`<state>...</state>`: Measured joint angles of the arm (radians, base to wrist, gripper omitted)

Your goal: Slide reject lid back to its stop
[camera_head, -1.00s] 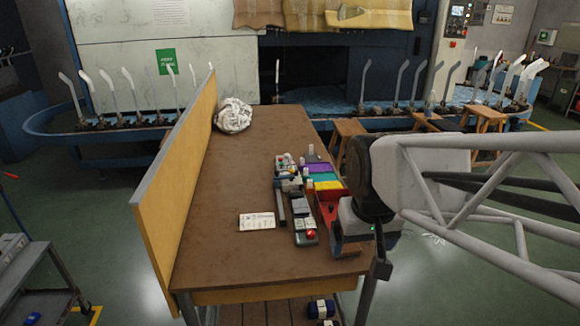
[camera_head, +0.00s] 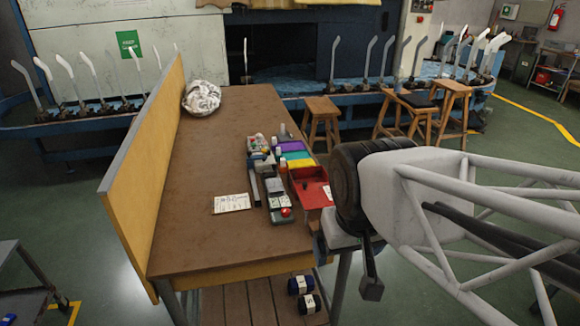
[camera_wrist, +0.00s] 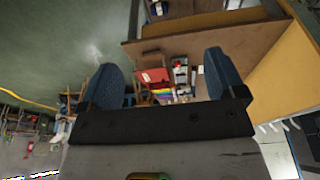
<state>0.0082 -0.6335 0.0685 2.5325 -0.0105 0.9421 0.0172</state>
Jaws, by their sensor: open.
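A red box (camera_head: 311,187), apparently the reject bin, stands at the right edge of the brown table. It also shows in the wrist view (camera_wrist: 154,76). Its top is red, but I cannot tell the lid's edges or how far it is slid. My gripper (camera_wrist: 161,62) is open in the wrist view, with two blue fingers wide apart and nothing between them up close. The red box shows in the gap, farther off and untouched. In the head view my arm's end is right of the table's front right part; the fingers are largely hidden there.
Purple, yellow and green strips (camera_head: 296,155) lie behind the red box. A grey device with a red button (camera_head: 281,212) and a white card (camera_head: 231,204) lie to its left. A wooden panel (camera_head: 140,170) walls the table's left side. Wooden stools (camera_head: 400,112) stand behind right.

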